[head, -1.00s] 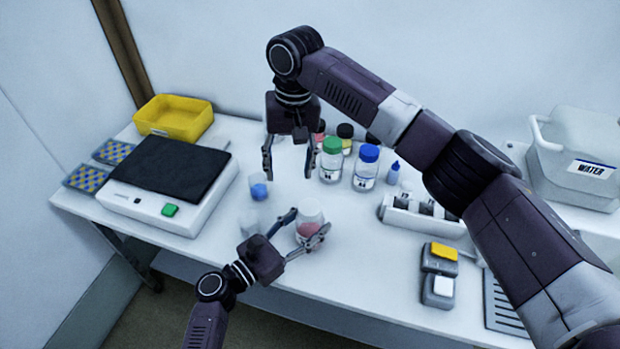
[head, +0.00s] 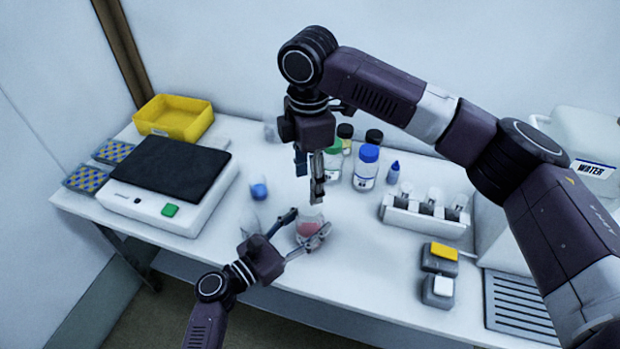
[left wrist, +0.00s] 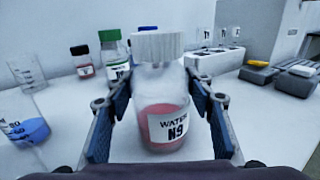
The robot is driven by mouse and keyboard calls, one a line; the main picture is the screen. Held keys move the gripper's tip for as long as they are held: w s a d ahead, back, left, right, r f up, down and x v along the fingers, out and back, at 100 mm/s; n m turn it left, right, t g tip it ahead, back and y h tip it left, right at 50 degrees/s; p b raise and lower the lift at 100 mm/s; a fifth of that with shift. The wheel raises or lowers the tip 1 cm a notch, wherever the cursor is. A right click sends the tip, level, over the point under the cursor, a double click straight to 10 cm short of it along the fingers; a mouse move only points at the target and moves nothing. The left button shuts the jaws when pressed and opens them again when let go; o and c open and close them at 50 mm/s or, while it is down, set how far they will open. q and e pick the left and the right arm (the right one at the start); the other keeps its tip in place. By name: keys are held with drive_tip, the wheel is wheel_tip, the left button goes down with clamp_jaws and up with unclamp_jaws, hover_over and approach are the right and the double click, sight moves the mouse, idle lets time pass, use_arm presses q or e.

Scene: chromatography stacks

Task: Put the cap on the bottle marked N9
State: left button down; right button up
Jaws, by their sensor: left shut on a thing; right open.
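The bottle marked N9 (left wrist: 160,118), clear with pink liquid and a "WATER N9" label, stands upright between the fingers of my left gripper (head: 311,222), which is shut on it. It also shows in the head view (head: 308,229). The white ribbed cap (left wrist: 158,44) sits on top of the bottle's mouth in the left wrist view; I cannot tell whether it is screwed down. My right gripper (head: 312,186) is open just above the bottle in the head view.
Green-capped (head: 333,152) and blue-capped (head: 366,168) bottles stand behind. A beaker with blue liquid (head: 259,190) stands left, near the balance (head: 165,185). A white rack (head: 425,218) and a grey device with a yellow top (head: 440,257) are on the right.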

sight(309, 207)
drive_tip(key=shift+s+d+n, duration=0.15)
drive_tip(key=shift+s+n, duration=0.05)
drive_tip(key=shift+n, duration=0.4)
drive_tip(key=shift+f, duration=4)
drive_tip(key=c, duration=1.2)
drive_tip(key=m, duration=0.6)
drive_tip(key=shift+m, duration=0.3)
drive_tip(key=m, duration=0.3)
drive_tip(key=shift+m, duration=0.3)
drive_tip(key=m, duration=0.4)
drive_tip(key=o, duration=1.3)
